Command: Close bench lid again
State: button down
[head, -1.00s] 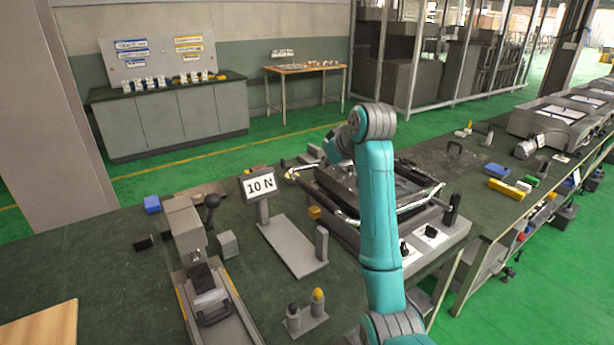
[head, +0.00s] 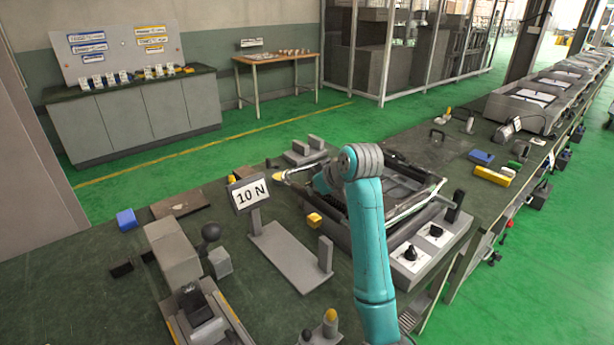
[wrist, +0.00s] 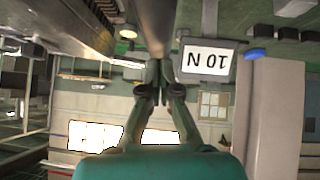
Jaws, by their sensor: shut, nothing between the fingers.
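The bench unit is a grey box (head: 440,240) with dark knobs on white plates at its front right, on the dark green bench. Its lid area, a dark frame with pale bars (head: 418,200), is partly hidden behind my teal arm, so I cannot tell how far the lid stands open. My gripper reaches over the left part of the unit in the head view, its fingertips hidden by the arm. In the wrist view my gripper (wrist: 158,72) is shut with nothing in it. A long rounded bar (wrist: 152,22) lies just beyond the fingertips; contact cannot be told.
Blue (head: 481,157) and yellow (head: 492,176) blocks lie right on the bench.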

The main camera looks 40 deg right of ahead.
jog(key=shift+f, duration=0.35)
